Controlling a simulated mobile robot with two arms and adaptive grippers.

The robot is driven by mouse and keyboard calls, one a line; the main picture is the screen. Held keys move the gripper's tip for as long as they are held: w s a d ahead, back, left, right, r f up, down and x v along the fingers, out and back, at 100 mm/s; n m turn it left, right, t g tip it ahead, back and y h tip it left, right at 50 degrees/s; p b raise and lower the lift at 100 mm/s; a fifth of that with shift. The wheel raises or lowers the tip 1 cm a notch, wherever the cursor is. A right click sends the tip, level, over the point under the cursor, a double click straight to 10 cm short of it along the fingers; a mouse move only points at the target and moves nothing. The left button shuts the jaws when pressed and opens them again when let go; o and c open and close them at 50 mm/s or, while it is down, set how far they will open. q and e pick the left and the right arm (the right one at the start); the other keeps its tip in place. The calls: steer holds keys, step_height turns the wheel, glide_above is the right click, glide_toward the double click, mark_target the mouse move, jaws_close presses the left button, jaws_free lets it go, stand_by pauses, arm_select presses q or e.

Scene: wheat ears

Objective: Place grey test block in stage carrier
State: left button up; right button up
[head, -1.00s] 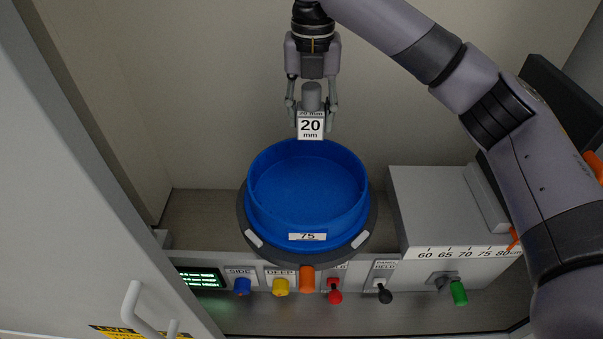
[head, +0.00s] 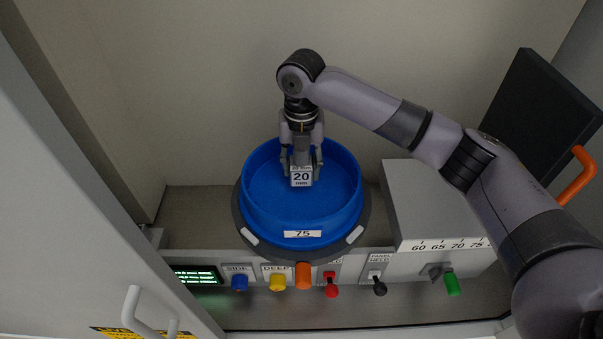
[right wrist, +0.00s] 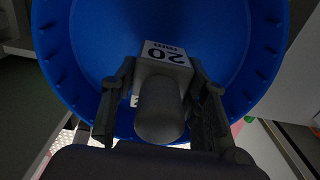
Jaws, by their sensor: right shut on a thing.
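The grey test block (head: 301,178), with a "20 mm" label and a round knob on top, is held upright inside the round blue stage carrier (head: 260,207) labelled "75". My right gripper (head: 301,162) is shut on the block's knob. In the right wrist view the block (right wrist: 166,57) and its grey knob show between the fingers of the right gripper (right wrist: 165,100), with the blue carrier wall (right wrist: 75,70) around it. I cannot tell whether the block touches the carrier floor. My left gripper is not in view.
A dark ring with light tabs surrounds the carrier's base. A panel in front has coloured knobs, including an orange one (head: 303,276), and a lit display (head: 196,276). A grey box (head: 425,195) with a scale stands right. A door with a handle (head: 131,308) is at left.

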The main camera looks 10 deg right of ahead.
mark_target(301, 177)
step_height(301, 177, down, 4)
steer(key=shift+r+p, duration=0.2)
steer(key=shift+p, duration=0.2)
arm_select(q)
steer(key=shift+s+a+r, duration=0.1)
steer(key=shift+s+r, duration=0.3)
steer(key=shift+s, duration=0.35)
arm_select(e)
steer(key=shift+f, duration=0.15)
steer(key=o, duration=1.2)
steer(key=shift+f, duration=0.1)
steer(key=shift+o, duration=0.2)
arm_select(q)
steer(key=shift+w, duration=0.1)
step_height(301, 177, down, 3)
steer(key=b, duration=0.3)
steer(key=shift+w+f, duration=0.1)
arm_select(e)
step_height(301, 177, up, 12)
steer(key=shift+r, duration=0.15)
